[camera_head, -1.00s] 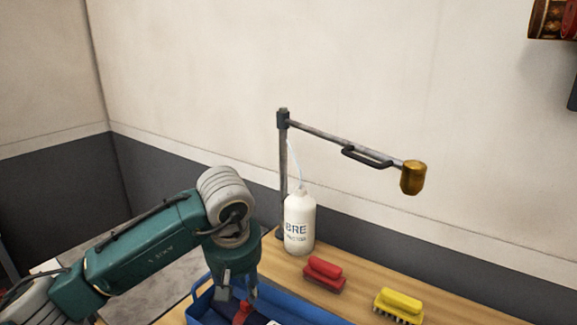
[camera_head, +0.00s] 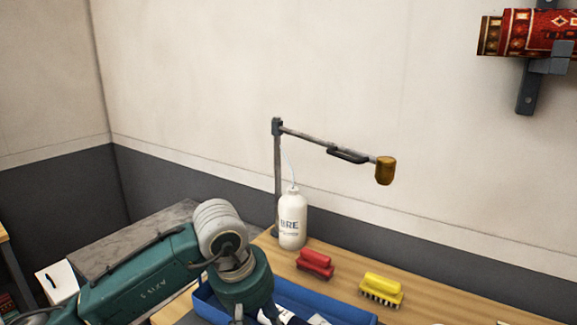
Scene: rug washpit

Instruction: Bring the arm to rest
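A grey metal swing arm (camera_head: 310,137) reaches right from the top of an upright post (camera_head: 277,185) at the back of the wooden bench. It slopes slightly down in the picture. It carries a dark handle (camera_head: 347,155) and ends in a brass-coloured head (camera_head: 385,171), which hangs in the air above the bench. My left gripper (camera_head: 254,316) is at the bottom edge over the blue tray, well below the swing arm and not touching it. Its fingertips are cut off by the frame. My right gripper is not in view.
A white bottle (camera_head: 292,222) stands beside the post. A red brush (camera_head: 315,264) and a yellow brush (camera_head: 381,289) lie on the bench (camera_head: 440,300). The blue tray (camera_head: 335,306) holds a dark-and-white item. A rolled rug (camera_head: 520,35) hangs on a wall bracket, upper right.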

